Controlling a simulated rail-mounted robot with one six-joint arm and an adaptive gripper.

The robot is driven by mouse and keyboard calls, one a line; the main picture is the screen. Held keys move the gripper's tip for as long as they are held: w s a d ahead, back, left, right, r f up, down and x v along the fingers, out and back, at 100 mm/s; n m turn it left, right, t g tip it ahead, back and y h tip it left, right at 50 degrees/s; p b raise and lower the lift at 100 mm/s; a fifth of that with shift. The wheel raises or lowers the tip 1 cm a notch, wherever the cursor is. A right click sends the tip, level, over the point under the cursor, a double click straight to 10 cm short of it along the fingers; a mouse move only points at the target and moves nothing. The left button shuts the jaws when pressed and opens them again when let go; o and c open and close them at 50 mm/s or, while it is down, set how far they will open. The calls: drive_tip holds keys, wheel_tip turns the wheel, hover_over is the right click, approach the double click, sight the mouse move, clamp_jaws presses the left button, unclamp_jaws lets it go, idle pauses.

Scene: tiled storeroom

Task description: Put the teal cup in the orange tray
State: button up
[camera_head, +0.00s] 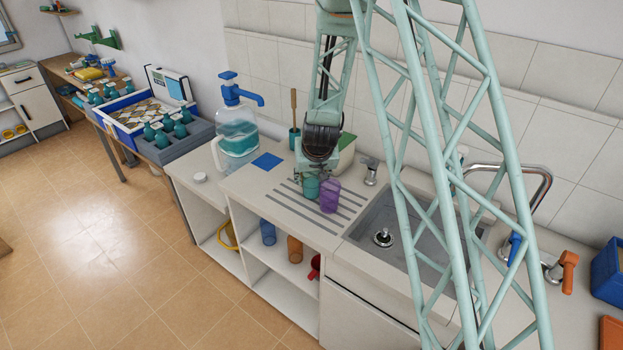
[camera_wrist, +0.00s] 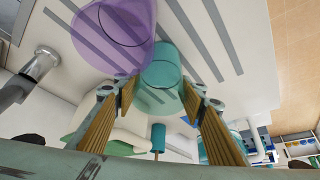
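The teal cup (camera_head: 311,188) stands on the grooved drainboard left of the sink, beside a purple cup (camera_head: 330,196). In the wrist view the teal cup (camera_wrist: 162,78) shows between the fingertips, and the purple cup (camera_wrist: 115,35) is close to it at the upper left. My gripper (camera_wrist: 159,92) is open, with one finger on each side of the teal cup and small gaps visible. In the head view my gripper (camera_head: 312,174) is just above the cup. An orange object (camera_head: 611,334), cut off at the lower right corner, may be the orange tray.
The sink (camera_head: 388,225) and its curved faucet (camera_head: 525,172) lie to the right. A blue bin (camera_head: 607,270) is at the right edge. A water jug (camera_head: 238,130), a blue square (camera_head: 267,160) and a brush holder (camera_head: 294,138) are on the left and behind.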

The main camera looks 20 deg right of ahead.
drive_tip(key=o, duration=0.4)
drive_tip(key=shift+r, duration=0.2)
drive_tip(key=shift+r, duration=0.2)
drive_tip(key=shift+p+v, duration=1.45)
drive_tip(key=shift+v, duration=4.35)
